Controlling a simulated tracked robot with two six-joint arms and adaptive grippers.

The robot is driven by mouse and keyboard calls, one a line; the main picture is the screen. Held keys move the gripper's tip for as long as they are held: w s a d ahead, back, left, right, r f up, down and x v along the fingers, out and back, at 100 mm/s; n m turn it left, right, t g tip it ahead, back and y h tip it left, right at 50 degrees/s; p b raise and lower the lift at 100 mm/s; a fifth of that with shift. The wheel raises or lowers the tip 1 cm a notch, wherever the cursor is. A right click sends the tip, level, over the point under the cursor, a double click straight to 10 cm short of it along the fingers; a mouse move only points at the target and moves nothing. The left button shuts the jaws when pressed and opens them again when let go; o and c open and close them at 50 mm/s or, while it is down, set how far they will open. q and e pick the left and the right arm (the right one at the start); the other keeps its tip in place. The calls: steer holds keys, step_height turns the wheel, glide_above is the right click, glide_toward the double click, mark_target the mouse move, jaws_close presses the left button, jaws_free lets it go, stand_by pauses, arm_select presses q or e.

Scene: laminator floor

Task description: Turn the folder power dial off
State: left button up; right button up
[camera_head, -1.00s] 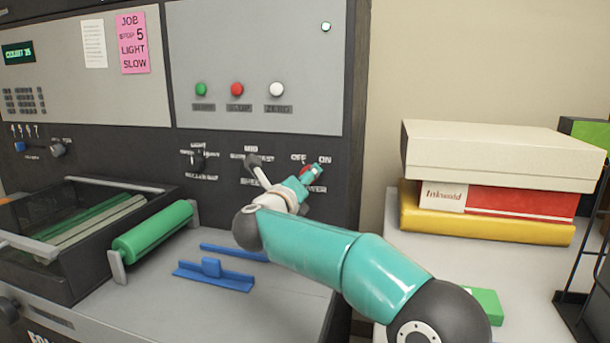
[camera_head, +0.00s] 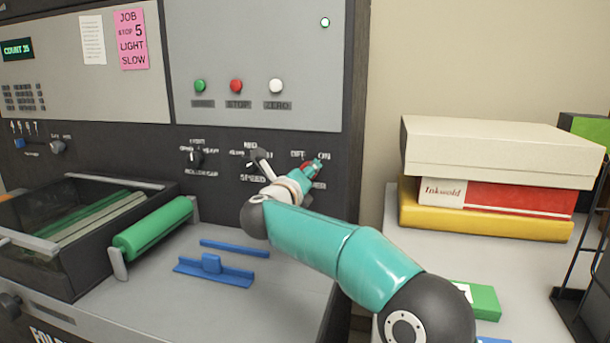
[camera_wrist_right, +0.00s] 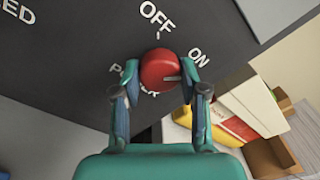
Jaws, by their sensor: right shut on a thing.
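The red power dial (camera_wrist_right: 159,70) sits on the dark panel below the OFF label (camera_wrist_right: 157,15) and the ON label (camera_wrist_right: 197,57) in the right wrist view. A light mark on its face points to the right, toward the ON side. My right gripper (camera_wrist_right: 159,74) is shut on the dial, one finger on each side. In the head view the dial (camera_head: 306,167) shows in part beside my right gripper (camera_head: 313,168), which covers some of the POWER lettering. My left gripper is not in view.
A speed knob (camera_head: 258,158) stands just left of the power dial, near my wrist. A green roller (camera_head: 155,238) and blue guides (camera_head: 214,268) lie on the machine bed. Stacked boxes (camera_head: 500,152) stand on the right-hand table.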

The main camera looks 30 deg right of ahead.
steer(key=shift+n+p, duration=0.3)
steer(key=shift+n, duration=0.1)
steer(key=n+p, duration=0.3)
steer(key=n, duration=0.3)
steer(key=n+p, duration=0.4)
steer(key=n, duration=0.2)
steer(key=n+t+p, duration=0.1)
steer(key=n+p, duration=0.2)
steer(key=n, duration=0.3)
steer(key=shift+f+y, duration=0.3)
steer(key=shift+f, duration=0.1)
steer(key=o, duration=1.1)
steer(key=shift+o, duration=0.2)
steer(key=shift+r, duration=0.25)
